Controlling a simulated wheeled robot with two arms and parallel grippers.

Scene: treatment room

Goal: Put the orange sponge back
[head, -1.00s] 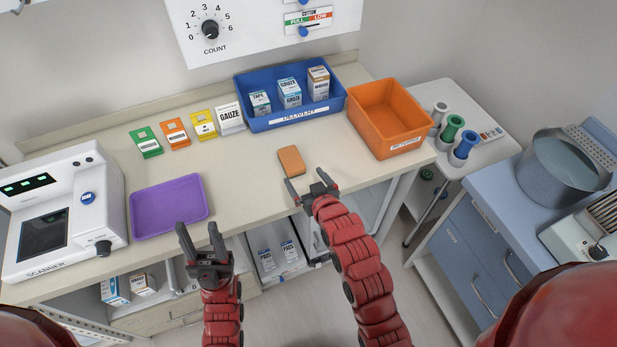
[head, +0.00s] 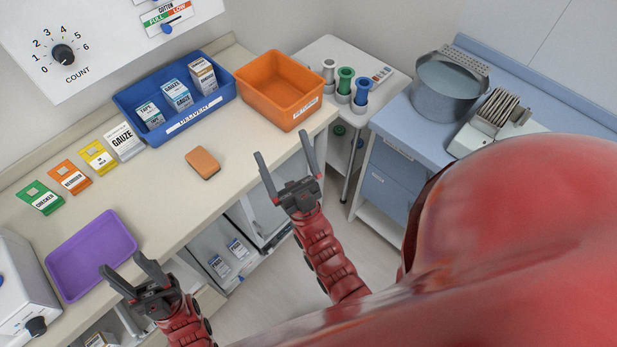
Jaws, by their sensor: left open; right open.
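The orange sponge (head: 203,163) lies flat on the beige counter, in front of the blue delivery bin (head: 181,121). My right gripper (head: 284,159) is open and empty. It is to the right of the sponge, near the counter's front edge, and does not touch it. My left gripper (head: 121,277) is open and empty by the front right side of the purple tray (head: 75,284). The orange bin (head: 302,114) stands empty at the counter's right end, beside the blue bin. Its label is too small to read.
A white cart (head: 328,46) and a blue cabinet with a metal basin (head: 447,92) are to the right. The counter around the sponge is clear.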

